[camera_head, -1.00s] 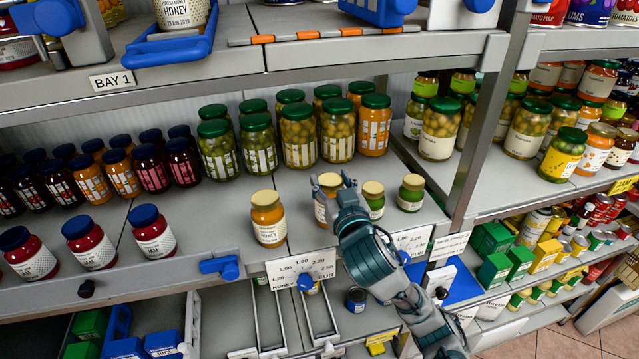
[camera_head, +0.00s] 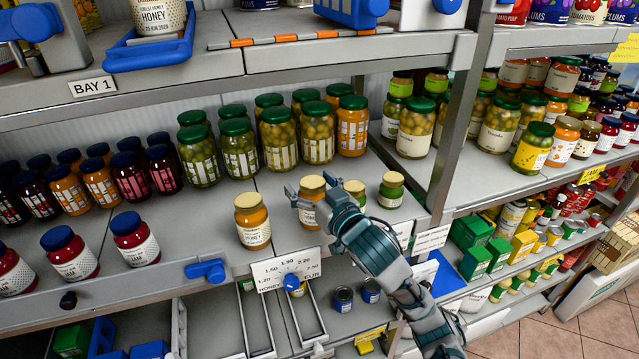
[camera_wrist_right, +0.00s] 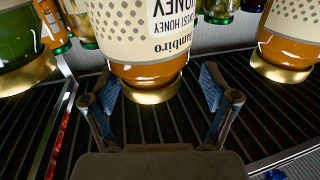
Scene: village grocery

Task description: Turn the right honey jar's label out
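The right honey jar (camera_head: 312,186) is amber with a gold lid and stands upright on the middle shelf. My right gripper (camera_head: 309,190) is in front of it and hides much of its front in the head view. In the right wrist view, which is upside down, the jar (camera_wrist_right: 150,73) stands between the two spread fingers (camera_wrist_right: 160,92). Gaps seem to show beside the jar, so the gripper is open. Its cream label with "Forest Honey" text partly faces the wrist camera. The left honey jar (camera_head: 252,222) shows its label to the front. My left gripper is not in view.
Rows of pickle jars (camera_head: 278,140) stand behind. A price card (camera_head: 287,270) hangs on the shelf edge below.

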